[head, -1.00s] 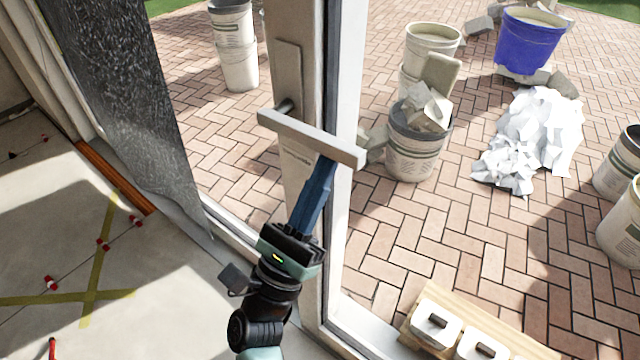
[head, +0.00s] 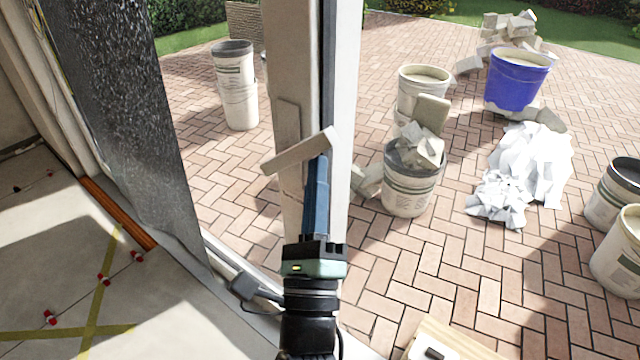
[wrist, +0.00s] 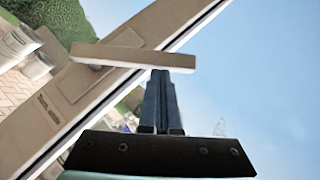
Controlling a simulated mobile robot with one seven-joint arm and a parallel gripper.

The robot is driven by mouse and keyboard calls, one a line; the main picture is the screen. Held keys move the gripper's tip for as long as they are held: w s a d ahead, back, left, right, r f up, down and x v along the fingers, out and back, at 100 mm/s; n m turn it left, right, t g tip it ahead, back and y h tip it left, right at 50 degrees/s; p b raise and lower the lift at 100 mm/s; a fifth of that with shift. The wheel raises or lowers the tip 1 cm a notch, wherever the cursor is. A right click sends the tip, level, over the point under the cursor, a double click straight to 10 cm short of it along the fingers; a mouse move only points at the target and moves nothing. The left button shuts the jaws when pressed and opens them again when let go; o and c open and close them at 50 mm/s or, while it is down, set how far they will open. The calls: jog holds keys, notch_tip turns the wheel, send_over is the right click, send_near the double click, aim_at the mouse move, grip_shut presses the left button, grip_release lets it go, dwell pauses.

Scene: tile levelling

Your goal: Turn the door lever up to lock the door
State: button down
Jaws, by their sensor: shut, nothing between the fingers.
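The door lever (head: 298,152) is a pale flat bar on the door's upright frame (head: 342,90). In the head view its free right end is tilted up and its left end is lower. My gripper (head: 320,160) is shut and empty, with its blue fingertips under the lever near the free end, seeming to touch its underside. In the wrist view the lever (wrist: 130,57) crosses above the shut fingertips (wrist: 160,74). The exact contact is hard to see. The lever's pivot is hidden behind the bar in the head view.
Beyond the door lies brick paving with a rubble-filled bucket (head: 408,180), a blue bucket (head: 515,80) and a white rubble heap (head: 520,175). A dark textured panel (head: 125,130) stands at left. Concrete floor with yellow tape (head: 95,290) lies lower left.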

aim_at(307, 146)
jog(key=shift+w+a+r+n+g+y+p, duration=0.1)
jog(key=shift+a+r+n+g+y+p, duration=0.15)
jog(key=shift+r+n+y+p, duration=0.3)
jog(key=shift+w+a+r+n+g+y+p, duration=0.1)
jog(key=shift+a+r+n+g+y+p, duration=0.15)
jog(key=shift+n, duration=0.4)
jog(key=shift+r, duration=0.1)
jog(key=shift+w+d+r+n+p, duration=0.1)
jog(key=shift+r+n+p, duration=0.1)
jog(key=shift+n+p, duration=0.2)
jog(key=shift+r+g, duration=0.1)
jog(key=shift+g, duration=0.2)
jog(key=shift+w+a+r+n+y+p, duration=0.1)
jog(key=shift+a+r+n+y+p, duration=0.2)
jog(key=shift+p, duration=0.4)
jog(key=w+a+r+n+g+y+p, duration=0.1)
jog(key=w+a+r+n+g+p, duration=0.2)
jog(key=p, duration=1.6)
jog(key=a+n+g, duration=0.1)
jog(key=n+g, duration=0.1)
jog(key=n, duration=0.1)
jog(key=shift+r, duration=0.4)
jog(key=shift+a+p, duration=0.15)
jog(key=shift+p, duration=0.25)
